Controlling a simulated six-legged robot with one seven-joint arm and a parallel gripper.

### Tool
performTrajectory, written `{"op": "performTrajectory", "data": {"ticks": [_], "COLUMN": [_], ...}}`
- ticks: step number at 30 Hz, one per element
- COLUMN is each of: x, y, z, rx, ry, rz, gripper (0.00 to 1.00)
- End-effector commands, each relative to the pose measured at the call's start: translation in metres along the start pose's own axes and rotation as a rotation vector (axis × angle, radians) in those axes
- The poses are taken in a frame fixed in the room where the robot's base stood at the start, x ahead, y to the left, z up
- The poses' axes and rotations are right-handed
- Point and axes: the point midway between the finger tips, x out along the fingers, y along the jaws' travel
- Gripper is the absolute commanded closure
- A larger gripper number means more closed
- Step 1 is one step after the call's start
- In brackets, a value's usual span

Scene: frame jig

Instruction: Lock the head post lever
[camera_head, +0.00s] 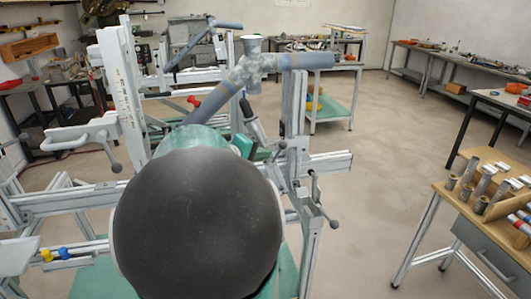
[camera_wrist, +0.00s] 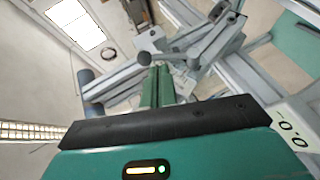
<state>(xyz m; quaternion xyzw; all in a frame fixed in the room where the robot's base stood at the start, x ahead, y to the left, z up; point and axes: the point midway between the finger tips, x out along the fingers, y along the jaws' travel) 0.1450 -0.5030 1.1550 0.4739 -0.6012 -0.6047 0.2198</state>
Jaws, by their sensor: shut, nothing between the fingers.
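The frame jig (camera_head: 293,110) stands ahead with a grey-blue tube frame (camera_head: 297,61) in it. Ball-ended levers show on it: one at the left (camera_head: 114,160), hanging down, and one at the lower right (camera_head: 327,216), slanting down. I cannot tell for sure which is the head post lever. In the wrist view, my gripper (camera_wrist: 157,70) has its green fingers shut together and empty. A dark ball knob (camera_wrist: 145,59) shows right at the fingertips; whether they touch is unclear. In the head view, my own dark arm link hides much of the jig's middle.
Jig beams (camera_wrist: 205,50) lie close beyond my fingers. A wooden-topped bench (camera_head: 465,205) with tubes stands at the right. A long bench (camera_head: 450,60) lines the back right wall. The floor (camera_head: 385,150) between jig and benches is clear.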

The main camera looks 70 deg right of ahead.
Motion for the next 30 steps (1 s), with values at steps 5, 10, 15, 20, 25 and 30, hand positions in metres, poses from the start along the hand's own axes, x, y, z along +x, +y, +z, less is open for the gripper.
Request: {"op": "performTrajectory", "data": {"ticks": [5,10,15,20,25,30], "x": [0.026,0.035,0.035,0.035,0.039,0.048], "y": [0.0,0.0,0.0,0.0,0.003,0.006], "z": [0.0,0.0,0.0,0.0,0.003,0.007], "rx": [-0.001,0.0,0.0,0.003,0.044,0.068], "ry": [-0.002,0.0,0.001,0.0,-0.004,-0.003], "rz": [0.001,0.0,0.0,-0.005,-0.073,-0.12], "gripper": [1.0,1.0,1.0,1.0,1.0,1.0]}}
